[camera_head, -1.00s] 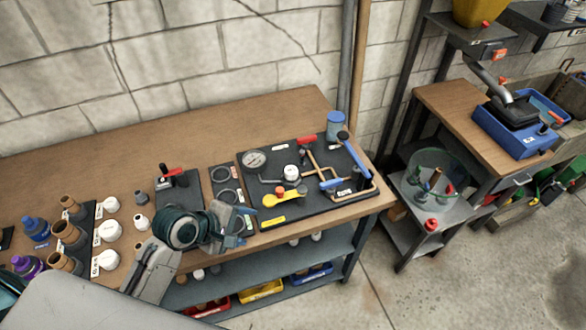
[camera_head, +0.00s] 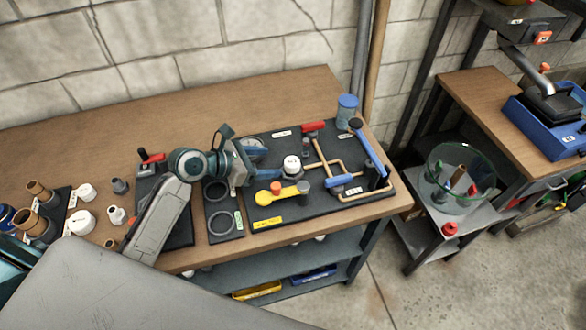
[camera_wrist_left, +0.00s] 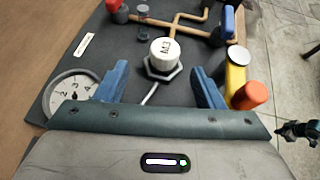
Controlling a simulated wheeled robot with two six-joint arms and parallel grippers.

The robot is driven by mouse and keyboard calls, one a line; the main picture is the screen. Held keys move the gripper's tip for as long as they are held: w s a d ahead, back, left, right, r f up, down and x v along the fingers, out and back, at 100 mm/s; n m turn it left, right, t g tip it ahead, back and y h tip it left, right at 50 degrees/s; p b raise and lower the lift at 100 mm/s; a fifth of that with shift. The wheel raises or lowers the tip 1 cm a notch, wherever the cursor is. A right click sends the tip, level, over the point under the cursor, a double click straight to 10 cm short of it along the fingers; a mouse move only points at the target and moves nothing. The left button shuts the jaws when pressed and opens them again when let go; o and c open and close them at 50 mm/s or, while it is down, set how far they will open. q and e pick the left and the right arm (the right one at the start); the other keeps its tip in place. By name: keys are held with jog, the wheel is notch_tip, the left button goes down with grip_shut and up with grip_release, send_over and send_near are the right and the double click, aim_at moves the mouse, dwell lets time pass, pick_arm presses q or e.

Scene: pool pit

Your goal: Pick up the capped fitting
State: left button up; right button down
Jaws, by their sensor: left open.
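The capped fitting is a white round cap on a grey hex base. In the head view the capped fitting (camera_head: 292,164) stands upright on the black board (camera_head: 345,205), right of my left gripper. In the left wrist view the capped fitting (camera_wrist_left: 164,54) shows ahead of the fingers, between their lines, with a thin grey rod in front of its base. My left gripper (camera_head: 266,164) is open and empty, its blue fingers (camera_wrist_left: 160,84) apart and pointing at the fitting. The fingers do not visibly touch it.
A dial gauge (camera_wrist_left: 74,94) lies by the left finger. A yellow-handled valve (camera_head: 278,195) with an orange cap sits close on the other side. Copper pipes (camera_head: 325,160) and a blue lever (camera_head: 370,155) stand behind. Other white caps (camera_head: 80,222) are at the left.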

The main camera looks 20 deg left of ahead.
aim_at(297, 163)
pick_arm(q)
jog(key=x, duration=0.4)
jog(key=shift+w+d+p, duration=0.15)
jog(key=shift+d+p, duration=0.05)
jog(key=shift+p, duration=0.15)
jog(key=shift+w+d+f, duration=0.15)
jog(key=shift+w+d, duration=0.1)
jog(key=shift+w+d+f+p, duration=0.1)
jog(key=shift+w+d+p, duration=0.05)
jog(key=shift+d+p, duration=0.15)
jog(key=p+x, duration=0.1)
jog(key=x, duration=0.2)
jog(key=shift+d+f, duration=0.1)
jog(key=shift+d, duration=0.15)
jog(key=shift+w+d+f, duration=0.3)
jog(key=shift+d+f, duration=0.05)
jog(key=c, duration=1)
jog(key=shift+c, duration=0.5)
